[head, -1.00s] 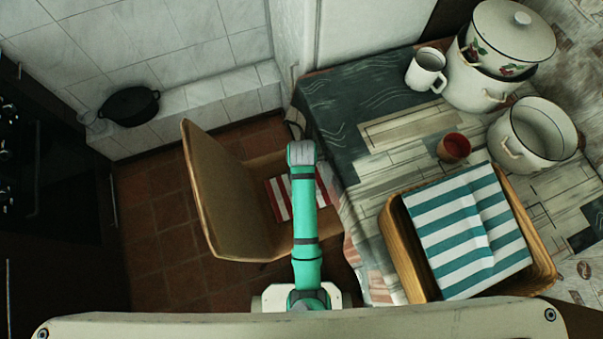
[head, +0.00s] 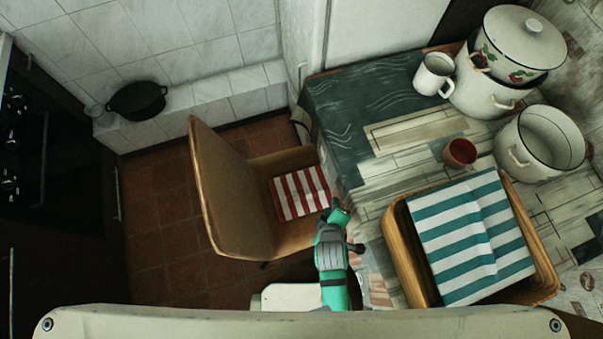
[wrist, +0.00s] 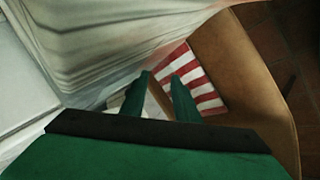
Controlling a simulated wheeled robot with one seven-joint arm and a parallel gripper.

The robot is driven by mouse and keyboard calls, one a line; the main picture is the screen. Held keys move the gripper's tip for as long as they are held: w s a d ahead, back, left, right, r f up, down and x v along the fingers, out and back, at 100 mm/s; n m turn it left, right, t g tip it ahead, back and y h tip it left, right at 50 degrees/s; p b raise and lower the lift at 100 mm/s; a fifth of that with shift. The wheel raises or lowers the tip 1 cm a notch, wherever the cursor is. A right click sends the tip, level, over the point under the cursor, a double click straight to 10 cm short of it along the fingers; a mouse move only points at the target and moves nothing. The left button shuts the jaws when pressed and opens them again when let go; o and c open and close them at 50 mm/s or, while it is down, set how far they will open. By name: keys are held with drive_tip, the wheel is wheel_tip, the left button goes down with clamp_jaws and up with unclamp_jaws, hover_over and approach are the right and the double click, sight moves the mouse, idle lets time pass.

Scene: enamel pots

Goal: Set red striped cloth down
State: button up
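The red striped cloth (head: 300,193) lies flat on the seat of the brown chair (head: 225,195), beside the table. In the wrist view, the cloth (wrist: 205,88) shows just beyond and to the right of my fingertips. My gripper (wrist: 160,76) has its two green fingers apart, with a gap between them and nothing held. The fingers look clear of the cloth, though their exact distance from it is hard to judge.
The table (head: 350,130) holds a wicker tray (head: 405,265) with a teal striped cloth (head: 470,240), a red cup (head: 459,152), a white mug (head: 433,74) and enamel pots (head: 540,145). Its hanging tablecloth (wrist: 110,45) is close to my gripper. A black pot (head: 137,101) sits on the tiled ledge.

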drive_tip(key=s+a+r+m+t, duration=0.3)
drive_tip(key=s+a+r+m, duration=0.2)
drive_tip(key=r, duration=0.6)
drive_tip(key=s+a+r+m+t+y, duration=0.1)
drive_tip(key=s+a+r+m+t, duration=0.3)
drive_tip(key=s+r+m, duration=0.2)
wheel_tip(320, 180, up, 5)
drive_tip(key=s, duration=0.2)
drive_tip(key=shift+s+a+m, duration=0.3)
drive_tip(key=shift+a, duration=0.05)
drive_tip(key=shift+f, duration=0.1)
